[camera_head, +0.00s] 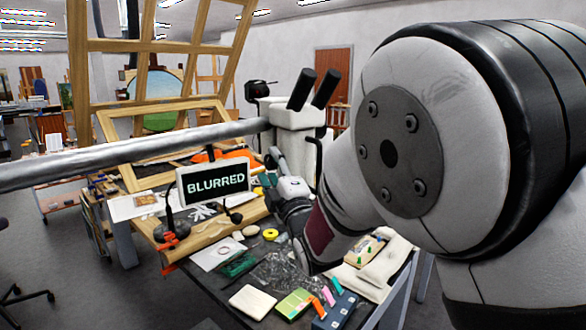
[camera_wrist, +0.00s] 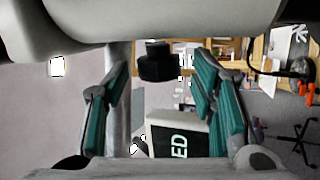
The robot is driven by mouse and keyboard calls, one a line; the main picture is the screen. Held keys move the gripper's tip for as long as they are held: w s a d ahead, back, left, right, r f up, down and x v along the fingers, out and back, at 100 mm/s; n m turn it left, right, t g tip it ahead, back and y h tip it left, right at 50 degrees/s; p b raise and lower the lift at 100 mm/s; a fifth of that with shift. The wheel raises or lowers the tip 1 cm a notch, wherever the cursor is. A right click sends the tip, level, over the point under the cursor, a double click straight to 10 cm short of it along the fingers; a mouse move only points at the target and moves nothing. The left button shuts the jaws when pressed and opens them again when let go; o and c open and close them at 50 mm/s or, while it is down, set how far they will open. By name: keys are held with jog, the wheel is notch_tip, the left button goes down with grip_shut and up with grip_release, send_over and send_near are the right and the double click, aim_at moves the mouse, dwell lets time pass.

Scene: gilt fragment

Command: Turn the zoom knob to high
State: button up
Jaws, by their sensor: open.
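In the wrist view a black round knob (camera_wrist: 157,66), seemingly the zoom knob, shows between my gripper's fingertips. My gripper (camera_wrist: 158,58) is open, with a teal-padded finger on each side and gaps to the knob. I cannot tell how deep the knob lies between them. No knob setting is readable. My arm hides much of the microscope's lower part in the head view.
A wooden frame (camera_head: 160,120) stands behind. Floor at left is mostly clear.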

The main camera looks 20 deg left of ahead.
jog(key=shift+c, duration=0.2)
jog(key=c, duration=1.1)
jog(key=shift+o, duration=0.2)
jog(key=shift+f, duration=0.1)
